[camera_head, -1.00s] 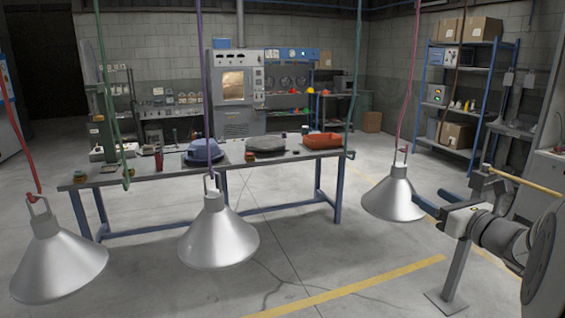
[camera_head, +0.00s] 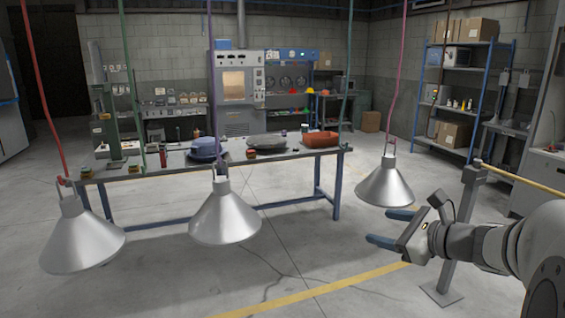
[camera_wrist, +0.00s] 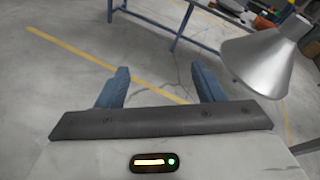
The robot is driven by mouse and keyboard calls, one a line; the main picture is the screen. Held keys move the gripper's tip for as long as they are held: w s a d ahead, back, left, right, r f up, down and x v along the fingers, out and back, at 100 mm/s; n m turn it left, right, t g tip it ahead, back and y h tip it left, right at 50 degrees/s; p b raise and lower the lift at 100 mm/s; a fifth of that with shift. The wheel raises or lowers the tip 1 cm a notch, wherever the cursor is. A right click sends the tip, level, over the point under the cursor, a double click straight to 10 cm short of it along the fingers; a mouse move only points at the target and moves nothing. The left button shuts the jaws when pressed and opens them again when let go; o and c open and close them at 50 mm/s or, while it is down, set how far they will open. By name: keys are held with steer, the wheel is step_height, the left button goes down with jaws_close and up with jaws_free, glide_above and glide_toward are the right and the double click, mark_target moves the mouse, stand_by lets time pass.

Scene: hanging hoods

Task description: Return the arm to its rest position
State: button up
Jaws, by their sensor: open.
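My gripper (camera_head: 392,227) is at the right of the head view, its two blue fingers spread apart and pointing left. Nothing is between them. In the wrist view my gripper (camera_wrist: 158,88) is open over bare floor. The right silver hood (camera_head: 385,186) hangs on a pink cord just above and behind the fingers, apart from them as far as I can tell. It also shows in the wrist view (camera_wrist: 270,62), right of the fingers. The middle hood (camera_head: 225,215) and left hood (camera_head: 82,238) hang on purple and red cords.
A post (camera_head: 459,225) with a yellow bar (camera_head: 520,178) stands beside my arm. Blue shelves (camera_head: 455,95) are at the back right. The front floor is clear.

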steer(key=s+a+f+n+g+h, duration=0.1)
steer(key=s+a+f+n+g, duration=0.6)
steer(key=s+a+n, duration=0.3)
steer(key=s+d+f+n+g+h, duration=0.1)
steer(key=s+d+f+n+h, duration=0.2)
steer(key=s+n+h, duration=0.4)
steer(key=shift+s+f+n+g+h, duration=0.35)
steer(key=shift+s+f+n, duration=0.8)
steer(key=shift+n, duration=2.65)
steer(key=shift+s+r, duration=0.25)
steer(key=shift+c, duration=0.3)
